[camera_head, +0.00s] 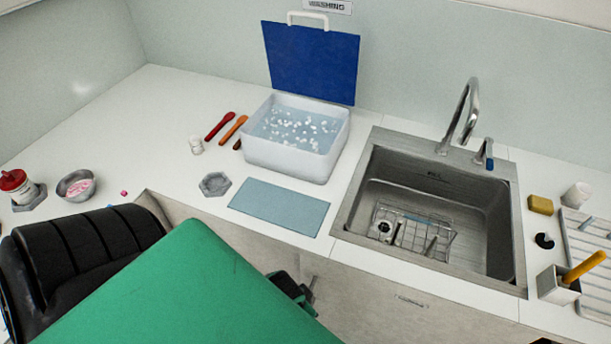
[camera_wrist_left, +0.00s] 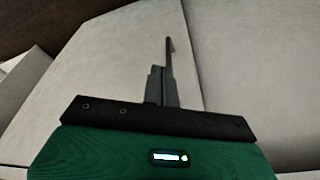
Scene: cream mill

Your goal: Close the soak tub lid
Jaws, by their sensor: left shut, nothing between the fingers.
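The soak tub (camera_head: 286,162) is a white rectangular tub on the counter, filled with water and white foam flecks. Its blue lid (camera_head: 312,62) stands upright at the back of the tub, open, with a white handle (camera_head: 308,19) at its top edge. My left gripper shows in the left wrist view (camera_wrist_left: 168,75), with its fingers together and empty in front of pale cabinet fronts. In the head view my green left arm is low in front of the counter; a dark part of the gripper (camera_head: 296,290) shows below the counter edge, well away from the lid. My right gripper is not in view.
A blue-grey mat (camera_head: 280,206) and a grey hexagonal dish (camera_head: 215,184) lie in front of the tub. Red (camera_head: 220,126) and orange (camera_head: 233,132) utensils lie left of it. A steel sink (camera_head: 436,205) with a tall tap (camera_head: 466,115) is to the right.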

